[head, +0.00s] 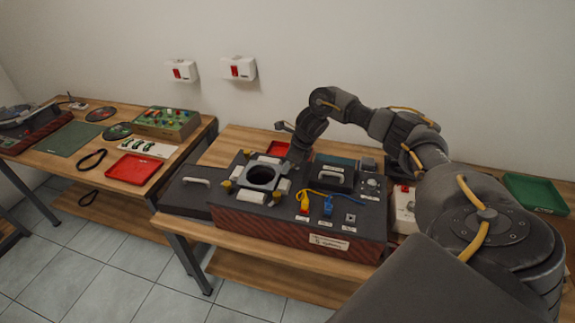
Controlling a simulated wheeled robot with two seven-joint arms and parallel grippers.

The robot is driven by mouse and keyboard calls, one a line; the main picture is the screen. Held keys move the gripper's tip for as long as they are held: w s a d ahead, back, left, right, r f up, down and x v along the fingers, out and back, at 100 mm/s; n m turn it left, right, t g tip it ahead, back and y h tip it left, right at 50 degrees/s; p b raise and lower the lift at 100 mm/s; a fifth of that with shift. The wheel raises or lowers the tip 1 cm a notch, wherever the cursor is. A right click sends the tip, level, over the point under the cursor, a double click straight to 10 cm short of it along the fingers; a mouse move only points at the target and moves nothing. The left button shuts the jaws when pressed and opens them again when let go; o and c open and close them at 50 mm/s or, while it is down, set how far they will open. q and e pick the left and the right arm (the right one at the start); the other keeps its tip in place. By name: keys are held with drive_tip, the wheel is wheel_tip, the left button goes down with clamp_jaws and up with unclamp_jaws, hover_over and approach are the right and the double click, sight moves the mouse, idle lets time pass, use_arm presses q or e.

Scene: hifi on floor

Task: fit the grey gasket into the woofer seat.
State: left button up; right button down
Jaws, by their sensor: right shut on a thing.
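The grey gasket (261,187) shows as a ring around a dark round opening, the woofer seat (262,175), on top of the dark hi-fi unit (325,215). My right gripper (285,170) reaches down at the ring's right edge and is shut on the gasket. The fingertips are small and dark, and the arm's wrist partly covers them. I cannot tell whether the gasket touches the seat or is held just above it. My left gripper is out of view.
White and yellow blocks surround the opening. A dark panel with a handle (190,190) lies left. A side table holds a red tray (130,169).

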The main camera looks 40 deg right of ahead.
drive_tip(key=shift+f+b, duration=0.7)
drive_tip(key=shift+f, duration=0.25)
drive_tip(key=c, duration=1.3)
unclamp_jaws()
drive_tip(key=shift+f, duration=0.15)
drive_tip(key=shift+s, duration=0.1)
